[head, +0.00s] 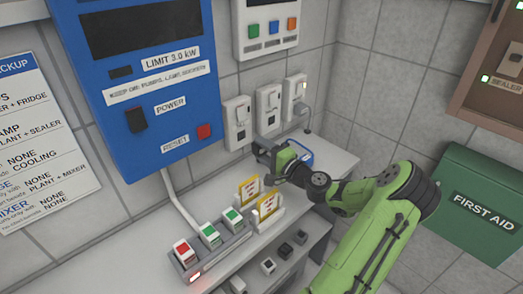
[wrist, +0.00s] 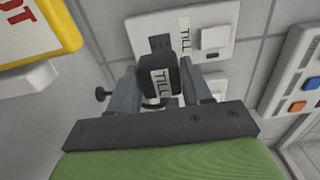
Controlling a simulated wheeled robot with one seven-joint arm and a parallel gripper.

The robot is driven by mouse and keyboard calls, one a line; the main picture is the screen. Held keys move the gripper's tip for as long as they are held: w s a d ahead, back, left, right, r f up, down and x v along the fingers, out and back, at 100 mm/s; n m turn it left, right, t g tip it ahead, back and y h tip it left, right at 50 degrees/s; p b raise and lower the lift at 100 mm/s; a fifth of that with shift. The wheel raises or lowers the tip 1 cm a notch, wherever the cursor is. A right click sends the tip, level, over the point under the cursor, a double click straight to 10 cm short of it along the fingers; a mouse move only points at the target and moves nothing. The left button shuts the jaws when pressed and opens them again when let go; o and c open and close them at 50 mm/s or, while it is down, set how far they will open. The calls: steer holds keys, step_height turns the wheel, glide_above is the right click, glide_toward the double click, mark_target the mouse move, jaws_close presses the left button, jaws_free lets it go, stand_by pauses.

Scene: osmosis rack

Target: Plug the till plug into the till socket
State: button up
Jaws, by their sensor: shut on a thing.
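My gripper (wrist: 165,88) is shut on the black till plug (wrist: 157,80), which carries a white TILL label. The till socket (wrist: 203,22) is a white wall plate with a TILL label and a pale switch. The plug is in front of its lower left part, by a dark recess. I cannot tell whether plug and plate touch. In the head view my gripper (head: 263,152) is low by the wall, below a row of white sockets; the plug is not clear there, and I cannot tell which socket is the till's.
A grey plug sits in the right socket (head: 296,97). Yellow-framed cards (head: 268,205) and a strip with red and green buttons (head: 210,236) stand on the counter. A blue-edged object (head: 302,152) is behind my gripper. Small dark blocks (head: 285,251) lie on a lower shelf.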

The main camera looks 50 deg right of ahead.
mark_target(241, 136)
steer(key=shift+s+r, duration=0.1)
steer(key=shift+s, duration=0.05)
steer(key=shift+w+d+p, duration=0.15)
steer(key=shift+w+p, duration=0.1)
steer(key=shift+w, duration=1.25)
steer(key=shift+w+d+p, duration=0.15)
steer(key=shift+w+p, duration=0.05)
steer(key=shift+w, duration=1.25)
steer(key=shift+w, duration=0.45)
steer(key=o, duration=1.1)
steer(key=shift+c, duration=0.2)
steer(key=s+a+p, duration=0.1)
steer(key=s, duration=1.4)
steer(key=shift+s+a, duration=0.3)
steer(key=shift+a, duration=0.05)
